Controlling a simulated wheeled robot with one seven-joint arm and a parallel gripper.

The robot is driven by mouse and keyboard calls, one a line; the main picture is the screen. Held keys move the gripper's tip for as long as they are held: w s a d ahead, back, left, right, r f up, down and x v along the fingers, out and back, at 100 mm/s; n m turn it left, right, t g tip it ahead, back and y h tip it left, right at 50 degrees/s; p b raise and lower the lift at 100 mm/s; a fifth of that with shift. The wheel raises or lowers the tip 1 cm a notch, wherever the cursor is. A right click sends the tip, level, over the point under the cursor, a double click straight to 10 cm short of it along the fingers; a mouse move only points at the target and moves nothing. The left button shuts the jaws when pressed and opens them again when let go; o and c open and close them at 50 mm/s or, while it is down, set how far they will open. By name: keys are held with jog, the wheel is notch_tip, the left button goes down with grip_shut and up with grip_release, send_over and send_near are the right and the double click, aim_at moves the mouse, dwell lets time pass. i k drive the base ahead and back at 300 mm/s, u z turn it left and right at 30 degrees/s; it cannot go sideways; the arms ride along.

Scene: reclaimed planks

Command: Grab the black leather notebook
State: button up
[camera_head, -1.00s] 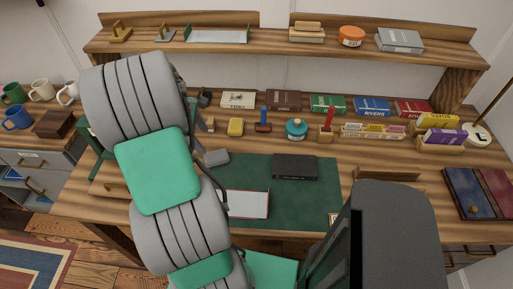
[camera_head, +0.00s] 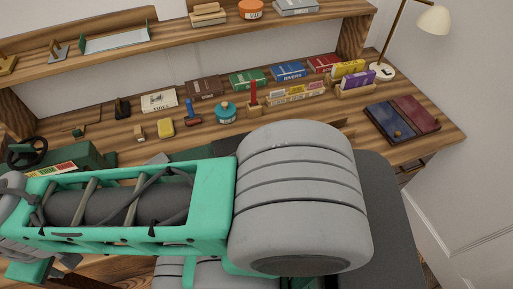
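The black leather notebook does not show in this view. My arm lies across the lower middle and covers most of the green desk mat (camera_head: 215,144), on which a black book lay a second ago. Only a strip of the mat shows above the arm. My gripper is not in view, so I cannot tell its state or whether it holds anything.
Several books, including a brown book (camera_head: 204,87) and a green book (camera_head: 247,79), line the back of the wooden desk. A teal round pot (camera_head: 226,112) stands before them. A shelf (camera_head: 160,58) runs above.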

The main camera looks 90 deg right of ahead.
aim_at(223, 146)
jog(key=z, duration=2.1)
jog(key=k, duration=0.15)
jog(key=u, duration=2.85)
jog(key=k, duration=0.4)
jog(key=z, duration=0.95)
